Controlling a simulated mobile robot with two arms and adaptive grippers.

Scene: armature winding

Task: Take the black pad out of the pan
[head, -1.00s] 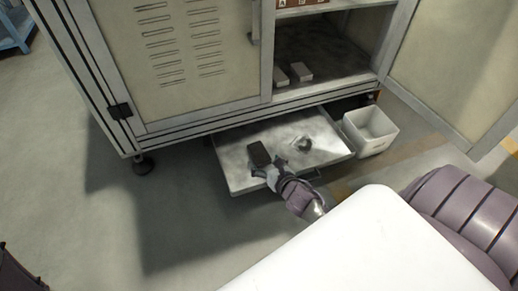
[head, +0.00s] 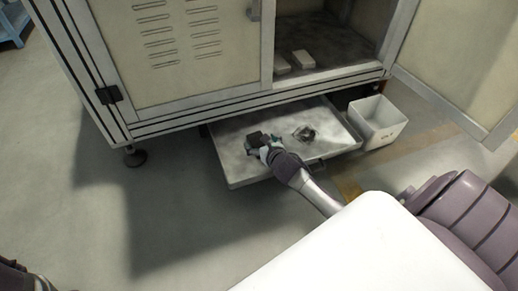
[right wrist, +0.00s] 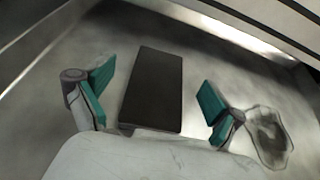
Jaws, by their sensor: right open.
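The black pad (right wrist: 153,92) is a flat dark rectangle lying in the shallow metal pan (head: 235,172), which is pulled out under the cabinet. In the head view the pad (head: 257,138) is partly covered by my right gripper (head: 262,148). In the right wrist view my right gripper (right wrist: 152,100) is open, with one green-padded finger on each side of the pad. Gaps show between both fingers and the pad, and I cannot tell the height of the fingers over the pan.
A white bin (head: 377,122) stands right of the pan. The cabinet (head: 190,115) overhangs the pan's back.

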